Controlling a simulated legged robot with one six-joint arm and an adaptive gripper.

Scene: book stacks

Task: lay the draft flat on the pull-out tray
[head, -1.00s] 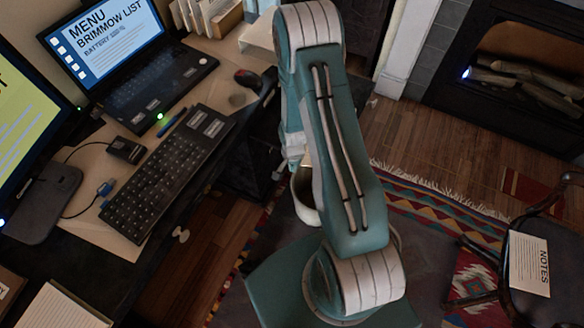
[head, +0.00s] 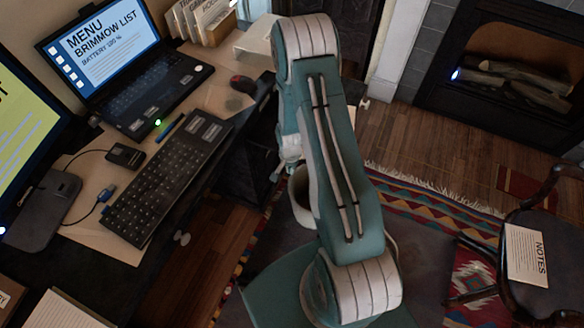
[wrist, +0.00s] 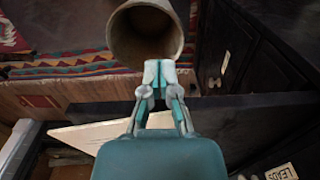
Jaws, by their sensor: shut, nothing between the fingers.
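My gripper (wrist: 160,78) is shut and empty in the wrist view, its fingertips just below the open mouth of a round bin (wrist: 124,40). In the head view my arm hides most of the gripper. A pale flat piece (wrist: 85,134) shows behind the gripper at lower left in the wrist view; I cannot tell whether it is the draft or the tray. No sheet marked as a draft can be read. A white knob (head: 182,238) sits at the desk's front edge, but no pulled-out tray is clear.
The desk holds a laptop (head: 125,70), a keyboard (head: 168,178), a mouse (head: 243,84) and upright folders (head: 205,20). A chair (head: 545,285) at right bears a NOTES sheet (head: 526,256). Dark drawers (wrist: 255,55) stand right of the gripper. A patterned rug (head: 435,205) covers the floor.

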